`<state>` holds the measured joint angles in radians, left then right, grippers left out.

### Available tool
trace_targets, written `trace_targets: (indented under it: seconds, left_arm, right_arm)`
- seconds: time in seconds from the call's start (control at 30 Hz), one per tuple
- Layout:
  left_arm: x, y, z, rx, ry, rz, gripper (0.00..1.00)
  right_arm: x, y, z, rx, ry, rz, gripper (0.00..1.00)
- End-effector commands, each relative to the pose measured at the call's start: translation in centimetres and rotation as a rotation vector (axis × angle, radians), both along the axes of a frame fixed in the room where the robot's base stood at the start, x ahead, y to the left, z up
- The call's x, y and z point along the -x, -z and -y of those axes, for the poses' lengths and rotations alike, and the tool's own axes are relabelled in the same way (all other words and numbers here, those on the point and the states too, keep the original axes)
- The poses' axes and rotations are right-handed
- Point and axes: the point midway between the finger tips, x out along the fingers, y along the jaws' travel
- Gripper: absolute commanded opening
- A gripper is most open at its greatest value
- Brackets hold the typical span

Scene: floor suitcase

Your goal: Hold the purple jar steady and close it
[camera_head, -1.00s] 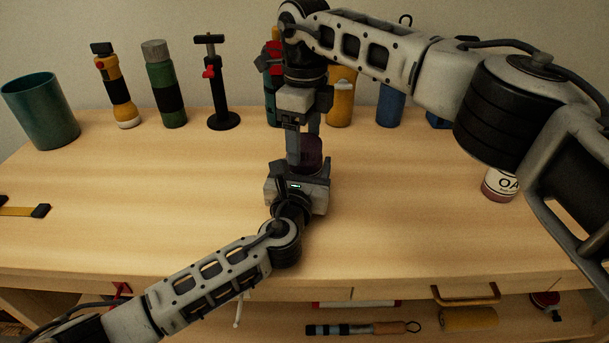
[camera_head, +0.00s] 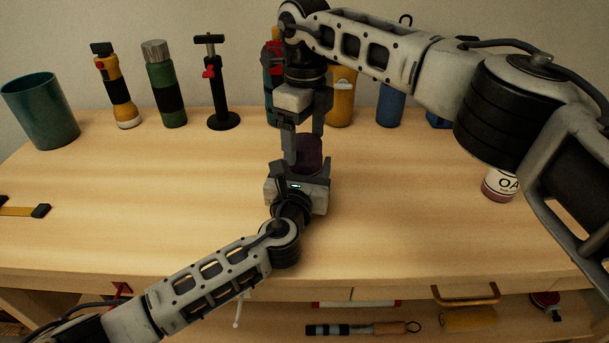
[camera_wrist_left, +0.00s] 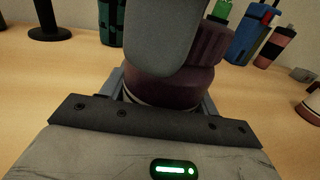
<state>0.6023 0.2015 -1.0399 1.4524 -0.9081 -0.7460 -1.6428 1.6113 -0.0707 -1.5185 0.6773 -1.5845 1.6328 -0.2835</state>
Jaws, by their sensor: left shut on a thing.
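The purple jar (camera_head: 310,151) stands upright on the workbench in the head view. My left gripper (camera_head: 302,172) is shut on its body from the front. In the left wrist view the jar body (camera_wrist_left: 172,88) sits between my left fingers. A ridged purple lid (camera_wrist_left: 215,48) shows on top of it; whether it is fully tight I cannot tell. My right gripper (camera_head: 303,138) points down over the jar from above. One grey right finger hides part of the lid and jar in the wrist view.
A teal cup (camera_head: 42,112), a yellow flashlight (camera_head: 118,92), a green bottle (camera_head: 165,85) and a black stand (camera_head: 217,90) line the back. A labelled white can (camera_head: 499,184) stands at right, partly behind my right arm.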

Motion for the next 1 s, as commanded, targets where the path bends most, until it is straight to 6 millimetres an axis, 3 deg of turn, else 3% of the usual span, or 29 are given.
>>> trace_targets:
  seconds: [0.23,0.5,0.77,0.83,1.0]
  left_arm:
    - [0.0,0.1,0.0,-0.001,0.000,-0.002,0.00]
    - [0.0,0.1,0.0,-0.001,0.000,-0.002,0.00]
    - [0.0,0.1,0.0,-0.001,0.000,-0.002,0.00]
    - [0.0,0.1,0.0,-0.001,0.000,-0.002,0.00]
    - [0.0,0.1,0.0,-0.002,0.000,-0.003,0.00]
  right_arm:
    - [0.0,-0.8,0.0,0.001,-0.001,0.001,0.78]
    - [0.0,-4.2,0.0,0.000,0.000,0.001,0.78]
    - [0.0,-4.5,0.0,0.000,-0.001,-0.001,0.78]
    - [0.0,-4.7,0.0,0.001,-0.007,-0.001,0.74]
    - [0.0,-7.3,0.0,0.004,-0.106,0.004,0.74]
